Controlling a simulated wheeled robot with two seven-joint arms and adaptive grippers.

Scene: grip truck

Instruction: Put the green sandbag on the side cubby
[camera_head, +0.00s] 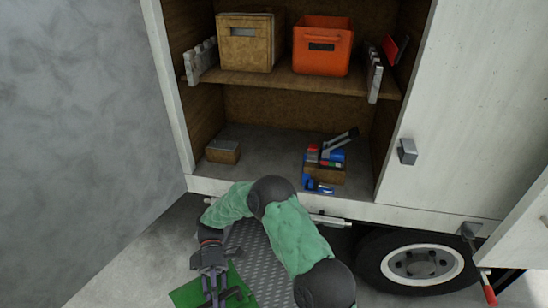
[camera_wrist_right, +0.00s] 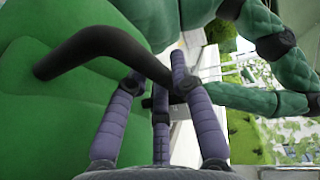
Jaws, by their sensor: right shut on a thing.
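The green sandbag (camera_head: 187,294) is at the bottom of the head view, partly cut off by the frame edge and partly covered by my right gripper (camera_head: 220,292). In the right wrist view the sandbag (camera_wrist_right: 45,115) fills the left side, and its black curved handle (camera_wrist_right: 100,42) runs between the fingers of my right gripper (camera_wrist_right: 155,85), which are shut on it. The side cubby (camera_head: 268,150) is the open compartment in the truck's side, with a shelf above and a bare floor area below. My left gripper is not in view.
A wooden crate (camera_head: 245,50) and an orange crate (camera_head: 322,62) stand on the shelf (camera_head: 290,82). On the cubby floor are a small wooden block (camera_head: 222,151) at left and a pile of tools (camera_head: 325,160) at right. A metal step (camera_head: 255,250) and wheel (camera_head: 415,262) are below.

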